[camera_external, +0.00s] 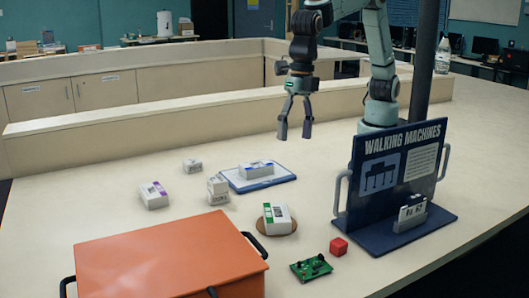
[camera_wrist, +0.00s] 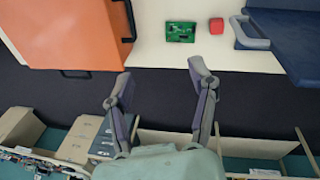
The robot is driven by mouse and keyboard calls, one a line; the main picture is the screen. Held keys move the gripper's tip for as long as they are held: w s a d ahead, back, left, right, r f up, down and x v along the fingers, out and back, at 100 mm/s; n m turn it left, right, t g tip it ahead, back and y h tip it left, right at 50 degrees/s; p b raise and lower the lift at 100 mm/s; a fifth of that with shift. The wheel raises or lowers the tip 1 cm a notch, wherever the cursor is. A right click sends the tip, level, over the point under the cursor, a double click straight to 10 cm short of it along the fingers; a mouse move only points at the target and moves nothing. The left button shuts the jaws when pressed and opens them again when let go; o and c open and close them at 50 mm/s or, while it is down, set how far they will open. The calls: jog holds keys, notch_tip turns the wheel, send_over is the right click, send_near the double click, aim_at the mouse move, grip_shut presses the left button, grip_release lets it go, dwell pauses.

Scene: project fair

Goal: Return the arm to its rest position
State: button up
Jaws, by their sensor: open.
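My gripper (camera_external: 295,130) hangs above the table in the external view, fingers pointing down, open and empty. It is clear of every object, above and behind the blue-edged board (camera_external: 262,184). In the wrist view my gripper (camera_wrist: 157,92) shows two spread fingers with nothing between them. My arm rises from its base behind the blue "WALKING MACHINES" stand (camera_external: 397,172).
An orange case (camera_external: 165,258) fills the front left. Several small white boxes, one on a round cork mat (camera_external: 292,229), lie mid-table. A green circuit board (camera_external: 311,269) and red cube (camera_external: 338,247) lie front right. A white bottle (camera_external: 442,56) stands at the back. A low wall (camera_external: 150,112) runs behind.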

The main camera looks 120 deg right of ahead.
jog(key=s+d+r+m+t, duration=0.1)
jog(key=s+d+r+m, duration=0.6)
jog(key=s+d, duration=0.5)
jog(key=s+d+f+m+g, duration=0.1)
jog(key=s+f+m, duration=0.3)
jog(key=s, duration=0.4)
jog(key=s+d+f+m+g, duration=0.2)
jog(key=s+d+f+m, duration=0.1)
jog(key=s+m, duration=0.3)
jog(key=s+f, duration=0.1)
jog(key=s, duration=0.1)
jog(key=shift+s+m, duration=0.4)
jog(key=o, duration=0.8)
jog(key=shift+d+m, duration=0.1)
jog(key=shift+m, duration=0.6)
jog(key=w+r+n+t, duration=0.1)
jog(key=w+r+n, duration=0.5)
jog(key=w+r, duration=0.15)
jog(key=w+a+r+n, duration=0.7)
jog(key=w+a, duration=0.2)
jog(key=w, duration=0.2)
jog(key=w+a+f+n+h, duration=0.15)
jog(key=a+f+n, duration=0.35)
jog(key=a, duration=0.7)
jog(key=shift+m+g, duration=0.4)
jog(key=shift+m, duration=0.2)
jog(key=f, duration=1.1)
jog(key=shift+s+a, duration=0.1)
jog(key=shift+a, duration=0.25)
